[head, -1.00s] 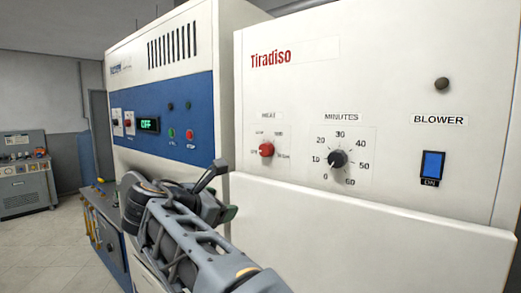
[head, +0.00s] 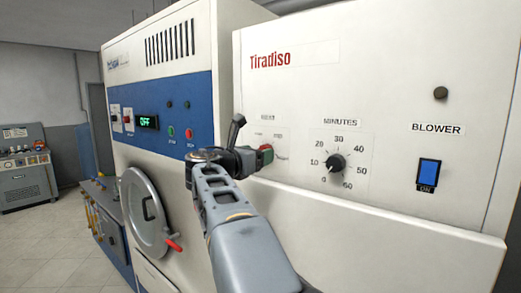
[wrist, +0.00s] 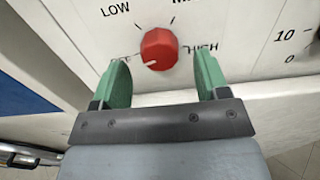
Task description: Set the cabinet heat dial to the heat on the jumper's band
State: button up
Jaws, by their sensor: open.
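The cabinet's red heat dial (wrist: 158,47) shows in the wrist view between my open jaws. Its white mark points to the lower left, toward a label mostly hidden by the left finger. LOW is at the upper left, a partly cut-off label starting with M at the upper right, and HIGH at the right. In the head view my gripper (head: 262,157) covers most of the dial. No jumper or band is in view.
The MINUTES dial (head: 335,162) is right of the heat dial, on the same white panel. A lit blue BLOWER switch (head: 428,173) is farther right. A blue panel (head: 172,120) reading OFF and a round door (head: 145,212) with a red handle are at the left.

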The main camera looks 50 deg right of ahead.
jog(key=shift+w+d, duration=0.1)
jog(key=shift+d, duration=1.05)
jog(key=c, duration=0.9)
